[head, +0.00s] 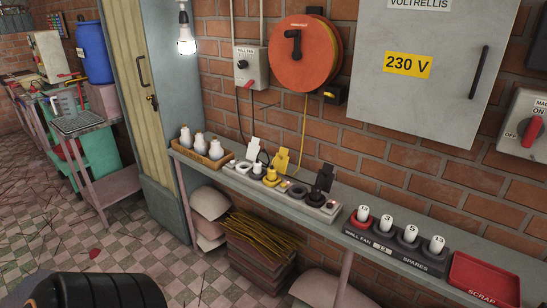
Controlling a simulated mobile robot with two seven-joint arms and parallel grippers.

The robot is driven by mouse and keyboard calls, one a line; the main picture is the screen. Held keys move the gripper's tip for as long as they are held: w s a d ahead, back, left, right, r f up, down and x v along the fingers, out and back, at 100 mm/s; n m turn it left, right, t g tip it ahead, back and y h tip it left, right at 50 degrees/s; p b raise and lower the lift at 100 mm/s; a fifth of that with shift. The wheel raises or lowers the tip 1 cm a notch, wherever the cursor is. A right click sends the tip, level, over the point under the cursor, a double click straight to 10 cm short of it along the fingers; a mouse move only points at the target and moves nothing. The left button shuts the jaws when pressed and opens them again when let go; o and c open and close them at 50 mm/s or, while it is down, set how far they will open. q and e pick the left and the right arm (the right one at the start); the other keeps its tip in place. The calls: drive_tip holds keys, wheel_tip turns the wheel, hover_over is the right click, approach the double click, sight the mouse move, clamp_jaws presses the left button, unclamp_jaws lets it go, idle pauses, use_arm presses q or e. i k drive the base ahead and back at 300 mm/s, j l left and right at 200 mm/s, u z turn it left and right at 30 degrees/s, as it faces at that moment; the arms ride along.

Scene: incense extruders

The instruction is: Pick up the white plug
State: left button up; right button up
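A long, low grey socket strip (299,194) lies on the narrow wall shelf. Toward its left end, a small white round piece (244,167) with an upright white tag (253,148) behind it looks like the white plug. Details are too small to tell how it sits in the strip. To its right are a yellow plug (271,177) with a yellow tag (281,160) and dark round pieces, with a black tag (325,177) nearer the right end. Neither of my grippers is in view.
A wooden tray (197,155) with white bottle-shaped pieces stands left of the strip. A dark spares rack (395,250) with white numbered pieces and a red scrap tray (484,280) stand to the right. An orange cable reel (303,52) and grey cabinet (430,65) hang above.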

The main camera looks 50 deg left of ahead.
sight(258, 169)
drive_tip(key=j+z, duration=0.3)
drive_tip(key=j, duration=0.65)
drive_tip(key=k+j+z, duration=0.1)
drive_tip(key=j+z, duration=0.25)
drive_tip(key=j, duration=0.55)
drive_tip(key=k+j, duration=0.1)
drive_tip(key=j, duration=1.2)
drive_tip(key=k+j+z, duration=0.1)
drive_tip(key=j, duration=0.5)
